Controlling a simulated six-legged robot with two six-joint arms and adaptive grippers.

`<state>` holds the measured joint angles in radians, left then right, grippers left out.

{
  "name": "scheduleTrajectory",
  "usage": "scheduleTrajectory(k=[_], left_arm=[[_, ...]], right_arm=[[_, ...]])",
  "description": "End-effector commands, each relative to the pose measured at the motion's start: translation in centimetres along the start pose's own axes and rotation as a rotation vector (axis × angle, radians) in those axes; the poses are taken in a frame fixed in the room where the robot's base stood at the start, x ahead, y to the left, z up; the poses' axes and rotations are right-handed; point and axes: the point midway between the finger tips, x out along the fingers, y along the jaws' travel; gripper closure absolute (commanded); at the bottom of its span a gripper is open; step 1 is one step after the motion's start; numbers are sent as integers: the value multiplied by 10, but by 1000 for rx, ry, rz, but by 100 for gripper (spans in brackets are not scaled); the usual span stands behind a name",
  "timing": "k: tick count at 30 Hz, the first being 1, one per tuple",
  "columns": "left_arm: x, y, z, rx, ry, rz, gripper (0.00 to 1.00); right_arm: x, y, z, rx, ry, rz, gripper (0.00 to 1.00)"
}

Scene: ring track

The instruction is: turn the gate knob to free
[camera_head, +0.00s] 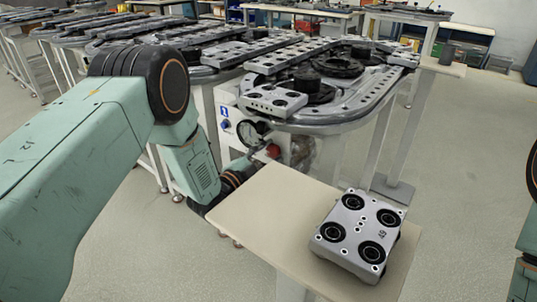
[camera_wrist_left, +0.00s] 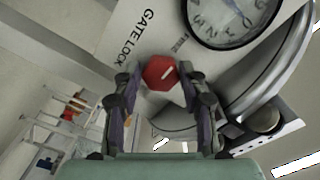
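The gate knob (camera_wrist_left: 160,72) is a red, faceted knob on a pale panel marked "GATE LOCK" (camera_wrist_left: 133,38). In the head view the knob (camera_head: 272,150) shows on the front of the ring track's unit, beside a round gauge (camera_head: 251,132). My left gripper (camera_wrist_left: 158,75) reaches to it, with its two fingers apart on either side of the knob. I see no firm contact. In the head view the left gripper (camera_head: 255,163) is dark and partly hidden by its wrist. My right gripper is out of view.
A beige side table (camera_head: 262,213) stands close in front, bearing a grey block with several black rings (camera_head: 359,232). The ring track (camera_head: 340,112) lies behind, with a similar carrier (camera_head: 273,100) on it. Floor is open at the right.

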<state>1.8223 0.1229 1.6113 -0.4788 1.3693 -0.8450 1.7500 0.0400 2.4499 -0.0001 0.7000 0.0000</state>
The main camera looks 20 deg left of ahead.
Motion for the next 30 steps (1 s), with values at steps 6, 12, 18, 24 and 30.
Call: scheduleTrajectory(k=[6,12,18,24,30], left_arm=[[0,0,0,-1,0,-1,41],[0,-1,0,-1,0,-2,41],[-12,-1,1,-1,-3,-1,41],[-50,-1,2,-4,-6,-1,41],[-89,-1,2,-6,-5,-2,41]], right_arm=[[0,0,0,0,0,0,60],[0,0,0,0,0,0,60],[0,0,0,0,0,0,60],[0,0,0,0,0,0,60],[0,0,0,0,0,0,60]])
